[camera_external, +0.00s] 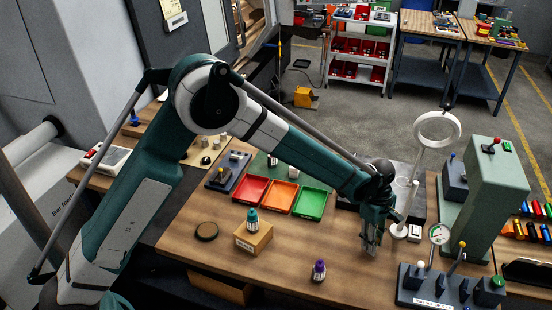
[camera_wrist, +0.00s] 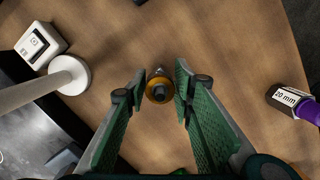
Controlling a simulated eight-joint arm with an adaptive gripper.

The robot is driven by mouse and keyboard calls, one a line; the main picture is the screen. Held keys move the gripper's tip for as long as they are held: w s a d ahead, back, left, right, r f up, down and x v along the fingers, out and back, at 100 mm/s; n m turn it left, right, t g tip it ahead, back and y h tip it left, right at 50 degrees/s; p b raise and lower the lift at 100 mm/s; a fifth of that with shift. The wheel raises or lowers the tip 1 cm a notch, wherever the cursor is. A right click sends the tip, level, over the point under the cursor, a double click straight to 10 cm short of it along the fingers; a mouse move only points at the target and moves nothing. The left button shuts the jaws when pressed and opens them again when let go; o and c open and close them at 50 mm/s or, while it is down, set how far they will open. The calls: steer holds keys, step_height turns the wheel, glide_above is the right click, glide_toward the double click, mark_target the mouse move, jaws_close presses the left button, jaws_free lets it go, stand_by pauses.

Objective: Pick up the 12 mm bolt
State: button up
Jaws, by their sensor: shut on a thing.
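My gripper (camera_wrist: 160,86) points down, and its two green ribbed fingers are shut on a small upright piece with a yellow-gold collar and a dark top (camera_wrist: 159,91). No size label on this piece can be read, so I cannot confirm it as the 12 mm bolt. In the external view my gripper (camera_external: 371,243) is low over the right part of the wooden table, and the piece is mostly hidden by the fingers. A purple-capped dark piece labelled 20 mm (camera_wrist: 286,99) lies to the right in the wrist view. It also shows in the external view (camera_external: 318,271).
A white lamp stand (camera_wrist: 72,76) and a small white box (camera_wrist: 40,45) are close by. Red, orange and green trays (camera_external: 311,203) lie behind. A dark fixture (camera_external: 440,288) with a dial is at front right.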

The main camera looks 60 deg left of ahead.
steer(key=shift+r+b, duration=0.35)
steer(key=shift+r, duration=4.5)
